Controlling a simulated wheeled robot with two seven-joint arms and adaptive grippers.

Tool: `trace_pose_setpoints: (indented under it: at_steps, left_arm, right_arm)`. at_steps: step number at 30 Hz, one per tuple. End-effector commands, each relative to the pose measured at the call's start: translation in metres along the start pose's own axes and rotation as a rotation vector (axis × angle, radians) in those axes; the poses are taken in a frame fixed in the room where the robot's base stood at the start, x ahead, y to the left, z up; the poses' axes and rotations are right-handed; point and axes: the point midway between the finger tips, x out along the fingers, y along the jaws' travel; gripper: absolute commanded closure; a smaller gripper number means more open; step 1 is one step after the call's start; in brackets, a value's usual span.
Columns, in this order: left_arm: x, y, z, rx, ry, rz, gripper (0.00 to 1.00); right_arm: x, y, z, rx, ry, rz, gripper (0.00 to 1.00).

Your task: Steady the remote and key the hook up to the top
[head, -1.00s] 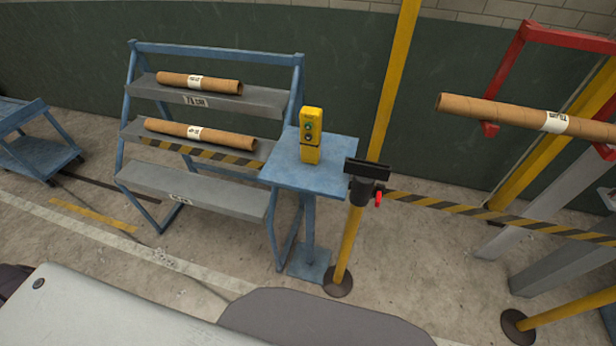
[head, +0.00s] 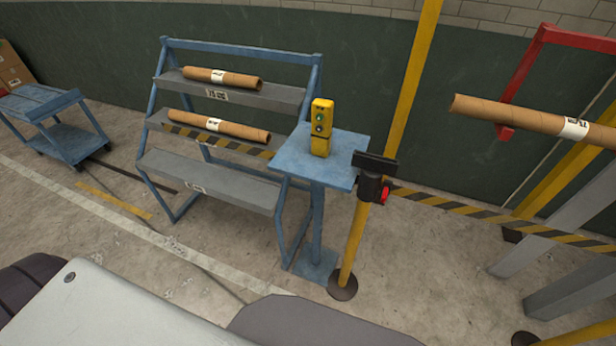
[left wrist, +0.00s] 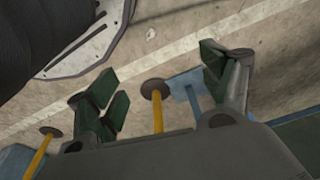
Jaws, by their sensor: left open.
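The yellow remote (head: 321,128) stands upright on a small blue pedestal table (head: 345,172) in the head view. It has a green and a dark button on its front. A red hook frame (head: 523,75) at the right carries a long cardboard tube (head: 500,112). My left gripper (left wrist: 160,85) is open and empty in the left wrist view, with dark green finger pads spread above the floor. Neither gripper shows in the head view. The remote does not show in the left wrist view.
A blue rack with grey shelves (head: 220,180) holds two more tubes left of the pedestal. A yellow barrier post (head: 352,250) stands close in front of the pedestal, its striped belt (head: 450,206) running right. A blue trolley (head: 65,140) is at far left.

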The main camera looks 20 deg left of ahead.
Motion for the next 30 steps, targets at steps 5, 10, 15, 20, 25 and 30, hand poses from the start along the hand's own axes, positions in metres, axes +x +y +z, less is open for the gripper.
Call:
trace_pose_setpoints:
  at_steps: [5, 10, 15, 20, 25, 30]
  left_arm:
    - [-0.024, -0.002, -0.03, -0.004, 0.019, -0.002, 0.2]
    - [-0.051, -0.003, -0.054, -0.007, 0.033, -0.004, 0.2]
    - [-0.081, -0.005, -0.076, -0.01, 0.052, -0.006, 0.2]
    - [-0.112, -0.007, -0.097, -0.013, 0.076, -0.008, 0.2]
    - [-0.148, -0.009, -0.12, -0.018, 0.117, -0.012, 0.2]
    - [-0.19, -0.013, -0.149, -0.027, 0.189, -0.018, 0.2]
  right_arm:
    - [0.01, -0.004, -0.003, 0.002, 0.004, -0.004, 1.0]
    - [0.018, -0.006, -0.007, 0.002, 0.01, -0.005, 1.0]
    - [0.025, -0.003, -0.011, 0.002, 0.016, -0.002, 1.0]
    - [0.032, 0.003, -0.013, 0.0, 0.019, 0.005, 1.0]
    - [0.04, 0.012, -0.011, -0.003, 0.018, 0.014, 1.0]
    - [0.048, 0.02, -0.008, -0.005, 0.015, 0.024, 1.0]
